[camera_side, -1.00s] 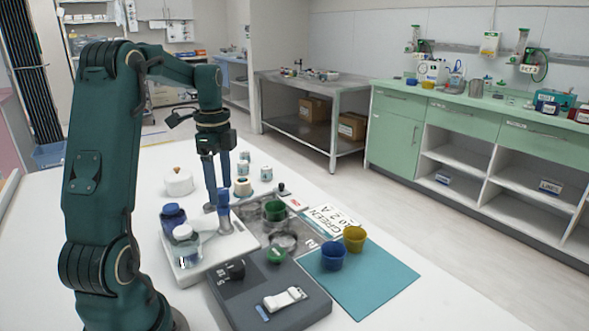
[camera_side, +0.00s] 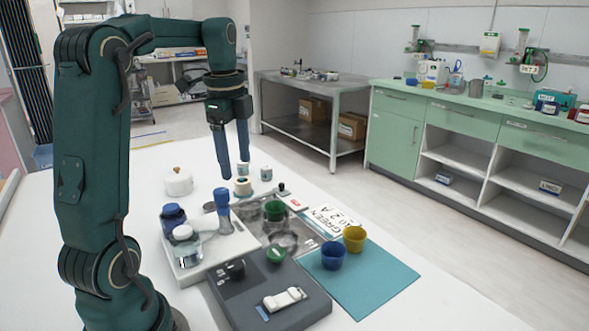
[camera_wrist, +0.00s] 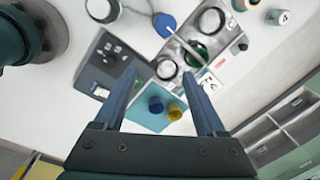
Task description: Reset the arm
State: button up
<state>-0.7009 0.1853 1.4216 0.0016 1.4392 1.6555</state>
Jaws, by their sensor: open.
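My gripper (camera_side: 233,160) is open and empty. It hangs above the white table (camera_side: 60,220), with its blue fingers pointing down over the rear of the work area.
A blue cup (camera_side: 334,256) and a yellow cup (camera_side: 354,239) stand on a teal mat (camera_side: 385,285). A grey device (camera_side: 245,300), a green cup (camera_side: 274,210), a dark blue jar (camera_side: 173,220) and small white containers (camera_side: 179,181) crowd the table. The table's left part is clear.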

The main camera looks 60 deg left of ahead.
jog(key=d+r+t, duration=0.1)
jog(key=d+r, duration=0.1)
jog(key=d, duration=0.6)
jog(key=s+d+f+n+t, duration=0.3)
jog(key=s+d+f+n, duration=0.3)
jog(key=d+n, duration=0.5)
jog(key=shift+s+t+h, duration=0.3)
jog(key=shift+s+t, duration=0.1)
jog(key=shift+s, duration=0.65)
